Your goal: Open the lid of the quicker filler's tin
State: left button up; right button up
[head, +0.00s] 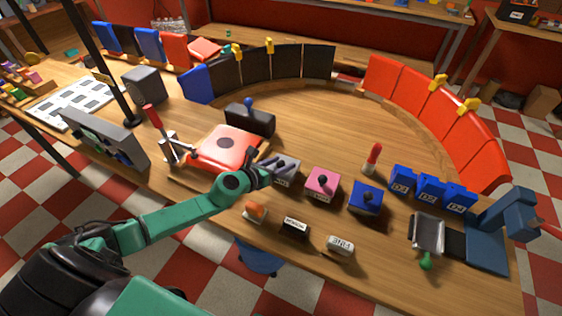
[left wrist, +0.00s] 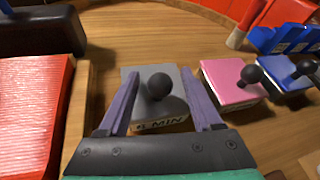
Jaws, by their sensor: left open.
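A grey tin (left wrist: 176,112) with a black ball knob (left wrist: 157,86) on its lid sits on the bench, with a front label ending in "MIN"; its first character is unclear. My left gripper (left wrist: 159,76) is open, its purple fingers on either side of the knob and apart from it. In the head view my left gripper (head: 276,170) hides part of the grey tin. A pink tin (head: 322,184) and a blue tin (head: 365,198), each with a dark knob, stand to its right. All three lids look shut. My right gripper is not in view.
A red press plate (head: 228,146) lies to the left, with a dark block (head: 250,118) behind it. Orange (head: 255,211), black (head: 295,226) and white (head: 340,244) pieces lie in front. A red-topped stick (head: 373,157) and blue blocks (head: 430,190) stand right.

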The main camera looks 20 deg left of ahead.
pick_arm(q)
jog(key=shift+w, duration=0.15)
grip_shut()
dwell(1.4)
